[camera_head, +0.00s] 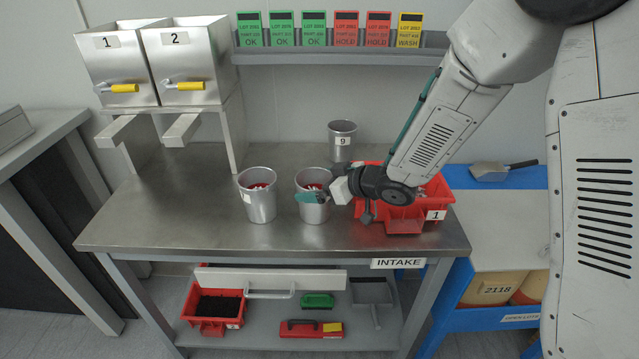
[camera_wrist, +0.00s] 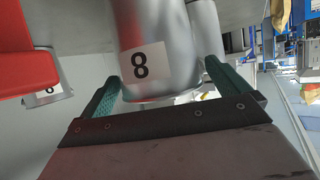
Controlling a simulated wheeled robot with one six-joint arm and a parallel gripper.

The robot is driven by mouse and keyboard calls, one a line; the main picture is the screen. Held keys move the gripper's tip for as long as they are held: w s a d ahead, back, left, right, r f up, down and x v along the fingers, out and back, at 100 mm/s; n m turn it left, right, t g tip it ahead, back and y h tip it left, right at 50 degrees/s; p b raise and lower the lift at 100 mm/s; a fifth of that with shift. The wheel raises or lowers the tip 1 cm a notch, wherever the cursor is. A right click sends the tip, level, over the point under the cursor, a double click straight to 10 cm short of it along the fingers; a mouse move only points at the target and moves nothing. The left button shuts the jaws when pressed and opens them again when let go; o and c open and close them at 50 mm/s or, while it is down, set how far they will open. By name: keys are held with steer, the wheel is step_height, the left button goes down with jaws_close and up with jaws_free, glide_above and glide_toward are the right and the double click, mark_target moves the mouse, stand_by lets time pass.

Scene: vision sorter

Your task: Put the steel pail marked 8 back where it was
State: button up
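The steel pail marked 8 (camera_wrist: 158,40) stands upright on the steel table, and it also shows in the head view (camera_head: 312,212) with red contents inside. In the wrist view its label faces me, upright in the picture. My gripper (camera_wrist: 160,72) has one green finger on each side of this pail. The fingers sit very close to its wall, with what looks like a slim gap, clearest at the right finger. In the head view my gripper (camera_head: 318,196) reaches in from the right, and a teal finger covers part of the pail's front.
A second pail with red contents (camera_head: 260,207) stands just left. A pail marked 9 (camera_head: 342,142) stands behind. A red bin marked 1 (camera_head: 404,226) is close on the right. The table (camera_head: 170,225) is clear at left. Steel hoppers (camera_head: 113,65) stand at back left.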

steer(key=v, duration=1.2)
steer(key=shift+r, duration=0.2)
steer(key=d+r+m+t+h, duration=0.3)
steer(key=d+r+m+h, duration=0.35)
steer(key=d, duration=0.55)
steer(key=s+d+r+m+g+h, duration=0.1)
steer(key=s+d+r+g+h, duration=0.15)
steer(key=s+d+h, duration=0.35)
steer(key=s+a+r+m+g+y, duration=0.1)
steer(key=s+g, duration=0.2)
steer(key=s, duration=0.8)
steer(key=s+a+r+m+g+y, duration=0.1)
steer(key=s+g, duration=0.3)
steer(key=s, duration=0.7)
steer(key=shift+s+m, duration=0.3)
steer(key=shift+m, duration=0.35)
steer(key=shift+r, duration=0.1)
